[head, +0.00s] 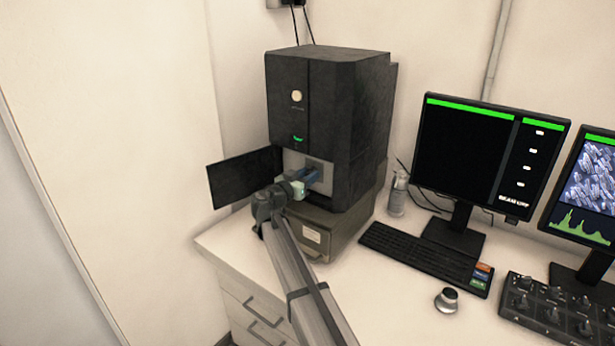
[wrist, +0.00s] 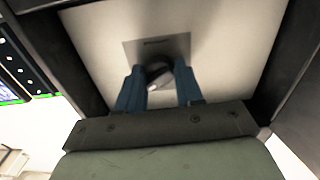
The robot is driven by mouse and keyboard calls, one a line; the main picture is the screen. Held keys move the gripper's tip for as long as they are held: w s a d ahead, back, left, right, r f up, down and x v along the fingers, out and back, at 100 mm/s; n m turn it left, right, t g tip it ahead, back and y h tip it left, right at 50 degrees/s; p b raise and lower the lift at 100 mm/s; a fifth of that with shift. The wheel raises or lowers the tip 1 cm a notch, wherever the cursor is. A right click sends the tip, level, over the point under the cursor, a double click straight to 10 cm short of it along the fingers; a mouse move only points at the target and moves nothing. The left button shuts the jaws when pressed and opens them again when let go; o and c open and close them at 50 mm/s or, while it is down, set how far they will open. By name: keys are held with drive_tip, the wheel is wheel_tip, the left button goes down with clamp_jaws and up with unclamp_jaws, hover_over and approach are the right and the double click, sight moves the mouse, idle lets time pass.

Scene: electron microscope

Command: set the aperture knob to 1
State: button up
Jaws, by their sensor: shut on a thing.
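The aperture knob (wrist: 158,75) is a small dark round knob with a pale mark on it, set on a grey plate (wrist: 177,45) in the pale recessed panel. My gripper (wrist: 160,88) has its two blue fingers on either side of the knob and is shut on it. In the head view my gripper (head: 312,176) reaches into the open bay of the black microscope (head: 345,110), and its fingers hide the knob there. The label on the plate is too small to read, so I cannot tell the knob's setting.
The microscope's dark door (head: 240,178) stands open to the left of the bay. A keyboard (head: 425,256), a monitor (head: 485,155) reading BEAM OFF, a small bottle (head: 398,195), a round dial (head: 447,300) and a control panel (head: 550,312) stand to the right on the white desk.

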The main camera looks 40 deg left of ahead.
drive_tip(key=n, duration=1.1)
drive_tip(key=shift+r+n, duration=0.1)
drive_tip(key=shift+n, duration=0.3)
drive_tip(key=n, duration=1.1)
drive_tip(key=shift+n, duration=0.5)
drive_tip(key=o, duration=1)
